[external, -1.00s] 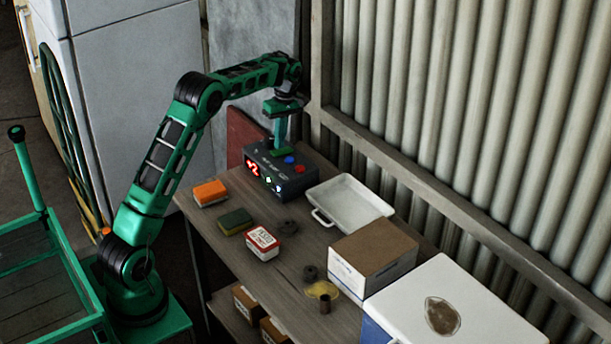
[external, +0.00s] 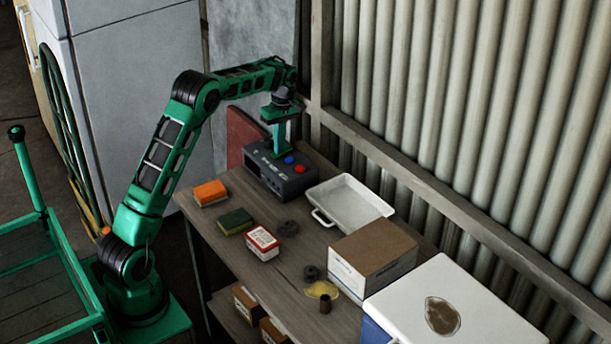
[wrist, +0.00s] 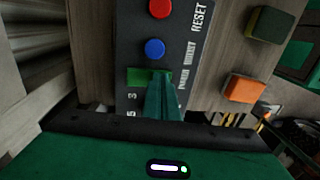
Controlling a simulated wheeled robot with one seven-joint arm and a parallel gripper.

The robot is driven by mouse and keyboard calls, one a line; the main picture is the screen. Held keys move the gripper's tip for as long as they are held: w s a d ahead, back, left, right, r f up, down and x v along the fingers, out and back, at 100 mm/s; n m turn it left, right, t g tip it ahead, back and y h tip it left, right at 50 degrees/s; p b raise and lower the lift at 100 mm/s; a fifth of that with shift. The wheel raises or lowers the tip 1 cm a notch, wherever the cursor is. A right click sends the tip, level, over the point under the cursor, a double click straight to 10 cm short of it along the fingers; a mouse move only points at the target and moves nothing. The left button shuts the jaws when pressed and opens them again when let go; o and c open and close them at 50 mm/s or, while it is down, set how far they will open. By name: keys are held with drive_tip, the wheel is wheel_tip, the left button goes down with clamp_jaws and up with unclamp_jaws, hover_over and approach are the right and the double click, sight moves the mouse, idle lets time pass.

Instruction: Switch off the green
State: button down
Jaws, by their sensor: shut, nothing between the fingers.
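A dark grey control box (external: 292,187) stands at the far end of the workbench. On its top are a red button (wrist: 160,8), a blue button (wrist: 154,48) and a green button (wrist: 138,76), in a row with white lettering beside them. The box's front display looks dark. My gripper (external: 278,150) is shut and empty, pointing down at the green button. In the wrist view my fingertips (wrist: 161,84) overlap part of the green button. I cannot tell whether they touch it or how far it is pressed.
A white tray (external: 349,201) lies right of the box. An orange sponge (external: 210,192), a green sponge (external: 235,221) and a red-and-white tin (external: 262,243) lie nearer. A cardboard box (external: 374,252) and a white-lidded cooler (external: 480,315) stand at right.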

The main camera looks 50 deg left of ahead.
drive_tip(key=shift+w+d, duration=0.1)
drive_tip(key=shift+w, duration=0.1)
drive_tip(key=shift+w+r, duration=0.2)
drive_tip(key=shift+w, duration=0.4)
drive_tip(key=shift+r, duration=0.1)
wheel_tip(320, 180, up, 14)
drive_tip(key=s, duration=0.1)
drive_tip(key=shift+s+f, duration=0.2)
drive_tip(key=shift+s, duration=0.2)
drive_tip(key=shift+d, duration=0.1)
